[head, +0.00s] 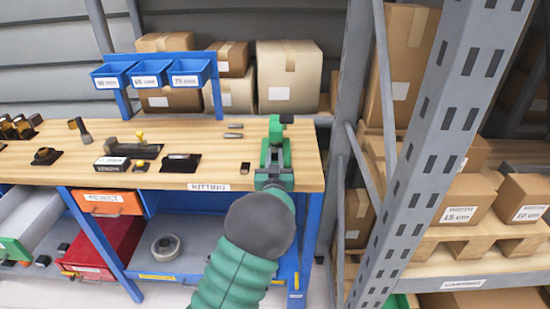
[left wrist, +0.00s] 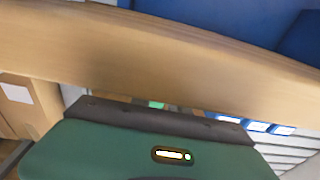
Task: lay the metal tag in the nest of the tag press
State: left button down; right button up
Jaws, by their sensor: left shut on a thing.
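The green tag press (head: 276,150) with a black knob on top stands at the right end of the wooden bench. My left arm reaches up from below, and its gripper (head: 272,180) is at the front of the press, over the bench edge. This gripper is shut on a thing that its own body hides. I cannot make out the metal tag or the nest. In the left wrist view the green gripper housing (left wrist: 150,155) fills the bottom, and the fingertips do not show.
The bench (head: 215,155) carries dark fixtures (head: 135,150), two small metal pieces (head: 233,130) and a small dark block (head: 245,168) left of the press. Blue bins (head: 150,75) hang behind. A grey rack post (head: 440,150) stands to the right.

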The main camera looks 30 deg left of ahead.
pick_arm(q)
jog(key=c, duration=1.3)
grip_release()
jog(key=shift+d+f, duration=0.2)
jog(key=shift+f, duration=0.05)
jog(key=shift+o, duration=0.2)
jog(key=shift+r, duration=0.15)
jog(key=shift+r+p, duration=0.5)
jog(key=shift+p, duration=0.15)
jog(key=r+v, duration=0.1)
jog(key=v, duration=1.1)
jog(key=s+d+f+m+g+h, duration=0.3)
jog(key=s+d+f+g+h, duration=0.3)
jog(key=d+f+h, duration=0.35)
jog(key=s+d+f+m+g, duration=0.1)
jog(key=s+d+f+g, duration=0.1)
jog(key=s, duration=0.6)
jog(key=s+d+f+m+g, duration=0.2)
jog(key=s+g, duration=0.3)
jog(key=s, duration=0.3)
jog(key=shift+s+d+f+p, duration=0.2)
jog(key=shift+d+f+p, duration=0.1)
jog(key=shift+d+f, duration=0.55)
